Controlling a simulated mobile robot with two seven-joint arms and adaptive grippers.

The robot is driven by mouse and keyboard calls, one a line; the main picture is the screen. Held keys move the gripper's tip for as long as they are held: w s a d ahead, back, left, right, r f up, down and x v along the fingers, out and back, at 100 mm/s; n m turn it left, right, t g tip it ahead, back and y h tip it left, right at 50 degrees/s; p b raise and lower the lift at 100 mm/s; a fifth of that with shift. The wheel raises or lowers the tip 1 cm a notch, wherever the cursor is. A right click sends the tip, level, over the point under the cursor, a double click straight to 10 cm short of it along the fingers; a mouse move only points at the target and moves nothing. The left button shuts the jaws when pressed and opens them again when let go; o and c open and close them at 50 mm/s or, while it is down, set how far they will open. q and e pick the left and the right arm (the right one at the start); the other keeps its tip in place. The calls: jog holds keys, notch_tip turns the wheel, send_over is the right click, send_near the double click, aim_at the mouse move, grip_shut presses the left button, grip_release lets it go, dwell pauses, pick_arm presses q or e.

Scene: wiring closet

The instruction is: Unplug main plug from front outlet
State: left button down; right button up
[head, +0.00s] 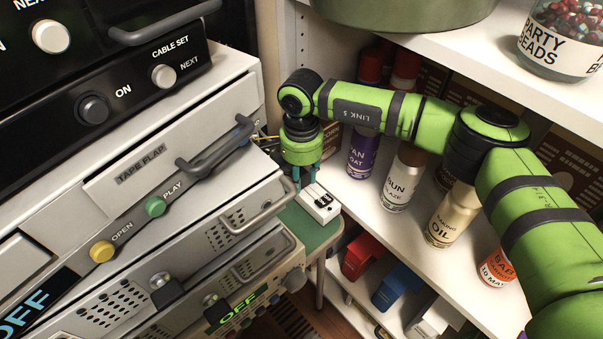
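A small white outlet box (325,210) with black parts on its top sits on a green surface in the middle of the head view. My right gripper (306,184) hangs above the far end of this box, its teal fingers pointing down. The two fingers stand apart, and I see nothing held between them. I cannot tell whether the fingertips touch the box. I cannot make out the main plug; the gripper covers part of the box's far end. My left gripper is not in view.
A stack of equipment with handles and knobs, including a TAPE FLAP panel (145,160), fills the left. Thin cables (264,137) run behind my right gripper. On the right, a white shelf (385,232) holds several bottles, including a purple can (362,158). Red (363,256) and blue (396,287) items lie below.

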aim_at(301, 171)
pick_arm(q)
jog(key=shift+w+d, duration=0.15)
pick_arm(e)
jog(key=o, duration=1.1)
jog(key=shift+r, duration=0.1)
jog(key=shift+r, duration=0.3)
notch_tip(301, 171, up, 6)
jog(key=shift+f+b, duration=0.25)
jog(key=shift+b, duration=0.2)
jog(key=shift+r, duration=0.35)
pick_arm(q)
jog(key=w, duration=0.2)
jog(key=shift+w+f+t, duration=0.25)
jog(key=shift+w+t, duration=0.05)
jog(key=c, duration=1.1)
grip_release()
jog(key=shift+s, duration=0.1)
